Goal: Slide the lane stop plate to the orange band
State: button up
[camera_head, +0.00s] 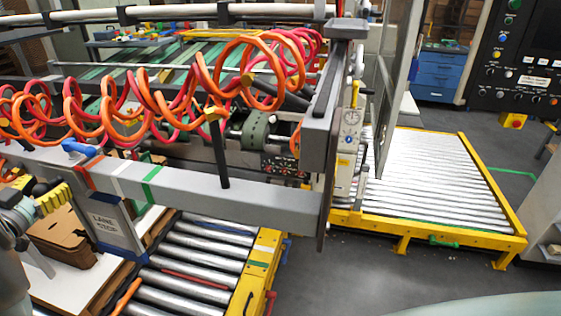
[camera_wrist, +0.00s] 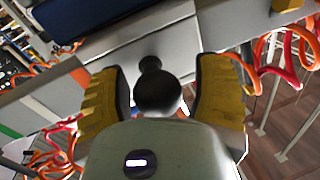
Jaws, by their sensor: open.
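The lane stop plate (camera_head: 112,228), grey with a "LANE STOP" label and blue edging, hangs from the grey rail at the left. A blue lever (camera_head: 78,147) sits above it on the rail. The orange band (camera_head: 86,178) crosses the rail close to the plate's upper end; their exact alignment is unclear. My gripper (camera_head: 50,198) is at the left edge, beside the plate. In the wrist view my yellow-padded fingers (camera_wrist: 160,80) are open either side of a black round knob (camera_wrist: 158,94) in front of a grey surface. Gaps show between knob and pads.
Rollers (camera_head: 185,277) and brown cardboard (camera_head: 62,236) lie below. Open floor (camera_head: 350,270) is at the right.

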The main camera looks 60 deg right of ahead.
jog(key=shift+o, duration=0.5)
jog(key=shift+d, duration=0.1)
jog(key=v, duration=1.2)
